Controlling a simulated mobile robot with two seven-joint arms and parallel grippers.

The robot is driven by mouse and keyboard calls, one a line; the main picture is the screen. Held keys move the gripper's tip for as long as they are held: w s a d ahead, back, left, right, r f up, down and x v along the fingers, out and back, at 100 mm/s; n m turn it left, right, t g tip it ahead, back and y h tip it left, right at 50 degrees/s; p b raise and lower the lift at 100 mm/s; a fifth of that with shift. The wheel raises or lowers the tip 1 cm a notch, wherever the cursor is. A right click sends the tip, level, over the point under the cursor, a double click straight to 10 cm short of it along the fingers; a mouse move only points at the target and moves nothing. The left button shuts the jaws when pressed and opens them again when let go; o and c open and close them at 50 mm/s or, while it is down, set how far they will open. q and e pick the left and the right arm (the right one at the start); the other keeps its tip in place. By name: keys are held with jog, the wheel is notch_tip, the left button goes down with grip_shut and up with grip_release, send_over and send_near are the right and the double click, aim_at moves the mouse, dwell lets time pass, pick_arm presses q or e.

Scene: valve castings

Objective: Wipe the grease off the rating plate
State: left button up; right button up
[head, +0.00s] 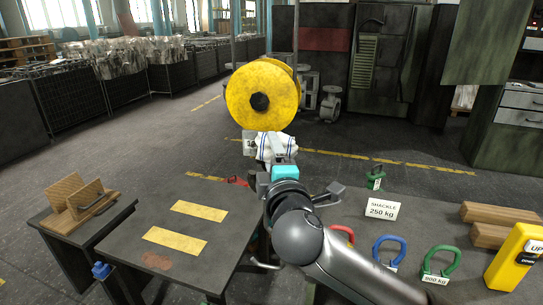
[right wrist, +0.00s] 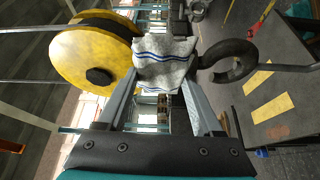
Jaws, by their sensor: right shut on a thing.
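My right gripper (head: 279,160) reaches away from me toward a big yellow wheel (head: 262,95) with a dark hub. It is shut on a white cloth (head: 270,145) with blue stripes. In the right wrist view the cloth (right wrist: 165,62) is bunched at the fingertips, beside the yellow wheel (right wrist: 92,55) and a dark metal ring (right wrist: 230,62). Whether the cloth touches the metal behind it, I cannot tell. I cannot make out the rating plate or any grease on it; the cloth and gripper cover that area. My left gripper is not in view.
A dark table (head: 150,220) with yellow strips stands left of my arm. On the right are colored shackles (head: 388,250), a "SHACKLE 250 kg" card (head: 381,209), wooden blocks (head: 500,215) and a yellow UP/DOWN pendant (head: 513,258). A wooden holder (head: 78,195) is far left.

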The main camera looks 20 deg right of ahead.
aim_at(245, 142)
jog(key=shift+w+a+p, duration=0.15)
jog(key=shift+w+a, duration=0.3)
jog(key=shift+a, duration=0.4)
jog(key=shift+w+a+p, duration=0.15)
jog(key=shift+w+a, duration=0.25)
jog(key=shift+a, duration=0.4)
jog(key=shift+w+a, duration=0.5)
jog(key=shift+a, duration=0.3)
jog(key=shift+w+a, duration=0.5)
jog(key=shift+a, duration=0.25)
jog(key=shift+s+d+r+p, duration=0.1)
jog(key=shift+s+d+p, duration=0.35)
jog(key=shift+d+p, duration=0.4)
jog(key=shift+s+d+p, duration=0.3)
jog(key=shift+s+d, duration=0.15)
jog(key=shift+d, duration=0.35)
jog(key=shift+s+d+p, duration=0.3)
jog(key=shift+s+d, duration=0.2)
jog(key=shift+d, duration=0.3)
jog(key=shift+s+d+p, duration=0.3)
jog(key=shift+s+d, duration=0.15)
jog(key=shift+d, duration=0.35)
